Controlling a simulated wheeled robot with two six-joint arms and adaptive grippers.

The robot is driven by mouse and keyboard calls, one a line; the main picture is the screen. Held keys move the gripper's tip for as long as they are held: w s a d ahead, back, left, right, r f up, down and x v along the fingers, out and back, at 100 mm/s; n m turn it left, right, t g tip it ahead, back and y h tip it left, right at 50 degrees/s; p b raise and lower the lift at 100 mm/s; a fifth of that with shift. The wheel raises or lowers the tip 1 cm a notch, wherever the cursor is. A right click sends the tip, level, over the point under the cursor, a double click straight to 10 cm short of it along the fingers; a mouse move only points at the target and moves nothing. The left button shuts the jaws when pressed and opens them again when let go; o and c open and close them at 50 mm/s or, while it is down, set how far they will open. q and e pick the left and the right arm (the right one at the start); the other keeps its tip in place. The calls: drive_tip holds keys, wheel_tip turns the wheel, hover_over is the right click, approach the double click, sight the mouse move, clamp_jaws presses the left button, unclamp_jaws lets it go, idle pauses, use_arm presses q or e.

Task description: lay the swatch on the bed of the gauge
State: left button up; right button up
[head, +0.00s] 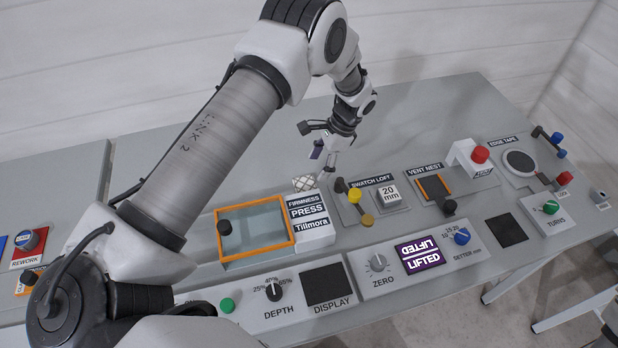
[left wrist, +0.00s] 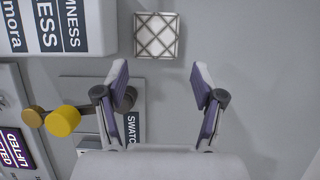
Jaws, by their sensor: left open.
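The swatch (head: 305,183) is a small pale square with a dark diamond quilting pattern, on the grey table behind the press label block. It also shows in the left wrist view (left wrist: 157,35), at the top, just beyond my fingertips. My left gripper (head: 324,160) is open and empty, near the swatch and apart from it; its purple-padded fingers stand wide in the left wrist view (left wrist: 160,86). My right gripper is out of view.
The firmness press (head: 256,262), with an orange-rimmed glass lid, is left of the gauge. The vent nest (head: 434,187) is to its right. A purple display (head: 421,255) reads "LIFTED". The table behind the fixtures is clear.

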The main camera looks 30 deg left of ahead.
sight(309, 182)
use_arm(q)
drive_tip(key=p+x, duration=0.1)
drive_tip(key=x, duration=0.1)
drive_tip(key=s+p+x, duration=0.1)
drive_tip(key=x, duration=0.2)
drive_tip(key=shift+d+r, duration=0.15)
drive_tip(key=shift+w+f, duration=0.2)
drive_tip(key=shift+f, duration=0.15)
drive_tip(key=shift+s+r, duration=0.1)
drive_tip(key=c, duration=0.4)
